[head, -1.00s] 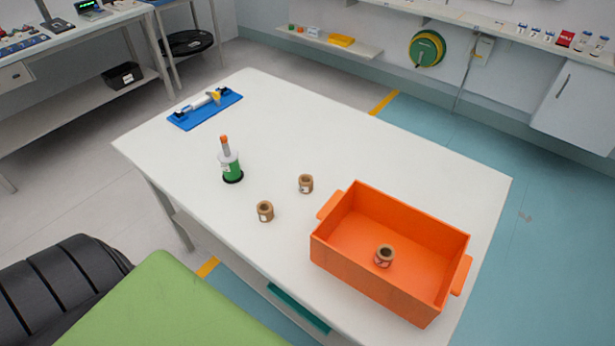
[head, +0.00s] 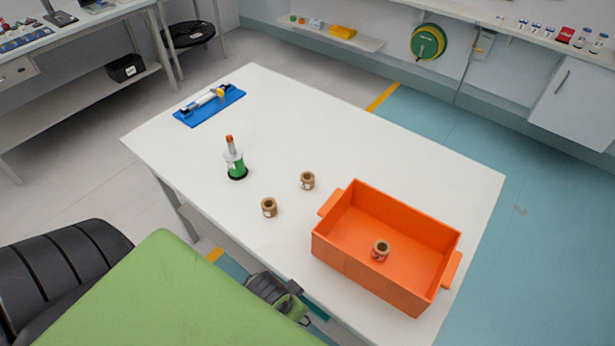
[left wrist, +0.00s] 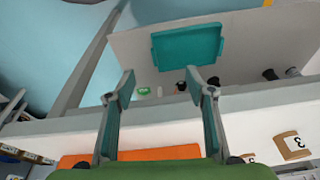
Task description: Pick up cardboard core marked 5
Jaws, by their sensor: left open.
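Three brown cardboard cores show in the head view. Two stand on the white table, a left core (head: 269,207) and a right core (head: 307,181); the third core (head: 380,250) stands inside the orange crate (head: 335,255). Their marks are too small to read there. In the left wrist view, a core (left wrist: 291,146) at the lower right bears a mark that looks like a 3. My left gripper (head: 290,298) is at the table's front edge, apart from the cores. In the left wrist view its fingers (left wrist: 163,90) are spread and empty. My right gripper is not in view.
A teal bin (left wrist: 187,47) shows in the left wrist view. The table's middle and far right are clear.

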